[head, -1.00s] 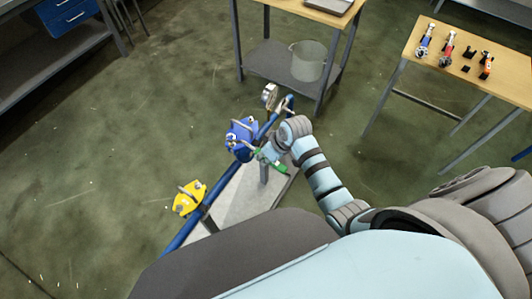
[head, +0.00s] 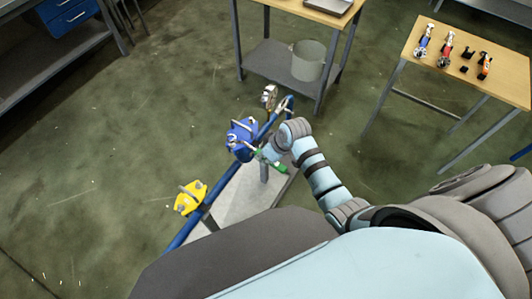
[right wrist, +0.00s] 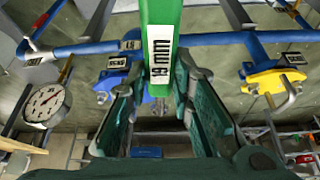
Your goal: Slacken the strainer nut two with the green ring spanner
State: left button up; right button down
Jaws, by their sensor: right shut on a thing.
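My right gripper (head: 264,158) is shut on the green ring spanner (head: 281,168), beside the blue strainer (head: 241,134) on the blue pipe. In the right wrist view, the spanner (right wrist: 161,30) stands upright between the two fingers and carries a "19 mm" label. Its far end runs out of the top of that view, so I cannot tell whether the ring is around a nut. A silver bar shows by the blue strainer, close to the spanner. A yellow strainer (head: 190,198) sits nearer on the same pipe. I cannot tell which nut is number two. My left gripper is not in view.
A pressure gauge (head: 269,96) is at the pipe's far end; its dial (right wrist: 44,105) faces the wrist camera. A grey stand (head: 240,196) is beneath the pipe. A bucket (head: 308,62) sits on a shelf behind. Tools lie on the right table (head: 505,78).

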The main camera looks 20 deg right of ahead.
jog(key=shift+f+b, duration=0.95)
jog(key=shift+f, duration=0.75)
jog(key=shift+d, duration=0.1)
dwell(0.4)
jog(key=shift+w+d+f+n+y+b, duration=0.1)
jog(key=shift+w+d+n+y+b, duration=0.3)
jog(key=shift+w+d+n+b, duration=0.45)
jog(key=shift+d, duration=0.25)
jog(key=shift+w+d+n+g+y+b, duration=0.3)
jog(key=shift+w+d+n+g+b, duration=0.2)
jog(key=shift+w+d+n+b, duration=0.5)
jog(key=shift+s, duration=0.15)
